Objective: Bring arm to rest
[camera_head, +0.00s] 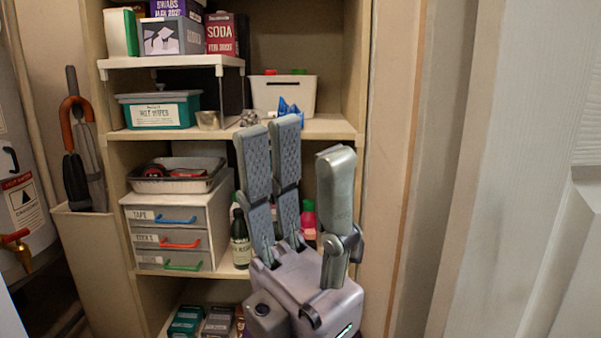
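My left gripper (302,146) stands upright in the middle of the view, in front of the shelves, with its fingers pointing up. Two grey textured fingers are on the left and a single finger is on the right. They are spread apart with a clear gap, and nothing shows between them. The gripper covers part of the middle shelf and the things behind it. My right gripper is not in view.
The shelf unit (117,153) holds boxes, a teal tub (158,111), a white bin (283,95), a labelled drawer set (172,232) and a dark bottle (240,240). An umbrella (88,150) stands at the left. A white door (540,170) fills the right.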

